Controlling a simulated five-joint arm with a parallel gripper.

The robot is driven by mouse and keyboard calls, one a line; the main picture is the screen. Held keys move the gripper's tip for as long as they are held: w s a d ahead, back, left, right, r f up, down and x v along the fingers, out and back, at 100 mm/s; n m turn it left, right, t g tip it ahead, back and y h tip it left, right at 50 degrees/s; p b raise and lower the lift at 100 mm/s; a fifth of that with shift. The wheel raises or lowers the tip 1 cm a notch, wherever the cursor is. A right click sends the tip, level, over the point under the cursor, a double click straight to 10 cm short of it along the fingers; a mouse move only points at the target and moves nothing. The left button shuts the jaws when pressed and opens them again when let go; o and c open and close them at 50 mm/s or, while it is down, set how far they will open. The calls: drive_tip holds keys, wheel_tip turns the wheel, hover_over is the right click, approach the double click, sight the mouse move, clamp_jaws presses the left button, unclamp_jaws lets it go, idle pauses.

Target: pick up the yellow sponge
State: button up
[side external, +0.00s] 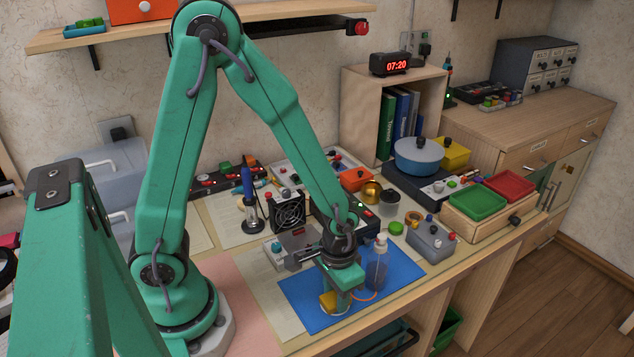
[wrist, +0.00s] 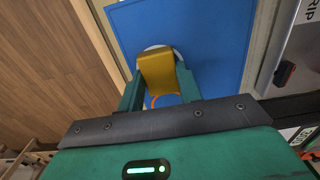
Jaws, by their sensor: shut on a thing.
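The yellow sponge (wrist: 157,70) is a yellow block between the two green fingers of my gripper (wrist: 160,90) in the wrist view. In the side view the sponge (side external: 328,301) shows below my gripper (side external: 336,300), near the left part of the blue mat (side external: 310,316). My gripper is shut on the sponge. A round white item (wrist: 152,49) shows partly behind the sponge. I cannot tell whether the sponge is clear of it or touching it.
A grey box with knobs (side external: 431,240) is further right. The mat's front area is clear, close to the bench edge.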

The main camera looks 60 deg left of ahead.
drive_tip(key=shift+r, duration=0.1)
drive_tip(key=shift+r, duration=1)
drive_tip(key=shift+s+d+r, duration=0.15)
drive_tip(key=shift+r, duration=0.45)
drive_tip(key=shift+s+d+r, duration=0.1)
drive_tip(key=shift+d+r, duration=0.05)
drive_tip(key=shift+r, duration=0.4)
drive_tip(key=s+d+r, duration=0.6)
drive_tip(key=s+d, duration=0.1)
drive_tip(key=s, duration=0.1)
drive_tip(key=shift+d+r, duration=0.25)
drive_tip(key=shift+w, duration=0.15)
wheel_tip(320, 180, up, 4)
hover_over(335, 300)
drive_tip(key=w+d, duration=0.2)
drive_tip(key=w, duration=0.2)
drive_tip(key=w+a+r, duration=0.3)
drive_tip(key=w+a, duration=0.6)
drive_tip(key=a, duration=0.1)
drive_tip(key=shift+r, duration=0.3)
drive_tip(key=shift+a, duration=0.2)
